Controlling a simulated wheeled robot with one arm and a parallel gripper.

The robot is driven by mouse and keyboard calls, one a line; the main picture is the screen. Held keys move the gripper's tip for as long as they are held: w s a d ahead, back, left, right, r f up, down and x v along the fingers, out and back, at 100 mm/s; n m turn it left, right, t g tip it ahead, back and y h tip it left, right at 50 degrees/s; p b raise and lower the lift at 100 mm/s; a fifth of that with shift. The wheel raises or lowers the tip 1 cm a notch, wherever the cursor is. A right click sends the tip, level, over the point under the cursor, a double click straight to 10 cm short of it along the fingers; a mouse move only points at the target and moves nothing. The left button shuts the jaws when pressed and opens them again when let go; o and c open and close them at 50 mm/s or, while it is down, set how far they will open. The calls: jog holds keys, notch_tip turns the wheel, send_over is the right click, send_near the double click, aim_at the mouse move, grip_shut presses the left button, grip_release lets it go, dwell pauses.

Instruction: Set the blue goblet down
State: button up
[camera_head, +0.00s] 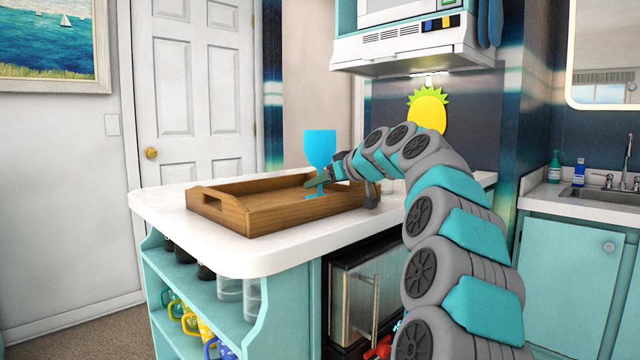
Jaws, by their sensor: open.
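The blue goblet (320,150) stands upright at the right part of the wooden tray (262,211) on the white counter. Its bowl is above my gripper and its foot shows just below. My gripper (318,182) is at the goblet's stem, reaching in from the right, with its jaws open. The fingers are small in this view, and whether they touch the stem cannot be told. Part of the stem is hidden by a finger.
The tray has raised wooden walls and a handle slot at its left end. The white counter (240,255) has free room at its front left. Shelves below hold mugs (197,322) and clear glasses. A range hood (415,45) hangs above at the right.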

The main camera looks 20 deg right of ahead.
jog(key=shift+r, duration=0.15)
jog(key=shift+s+r, duration=0.1)
jog(key=shift+s, duration=0.05)
jog(key=v, duration=1.1)
jog(key=shift+s+d+r+b, duration=0.15)
jog(key=shift+s+r+b, duration=0.05)
jog(key=shift+s+b, duration=0.1)
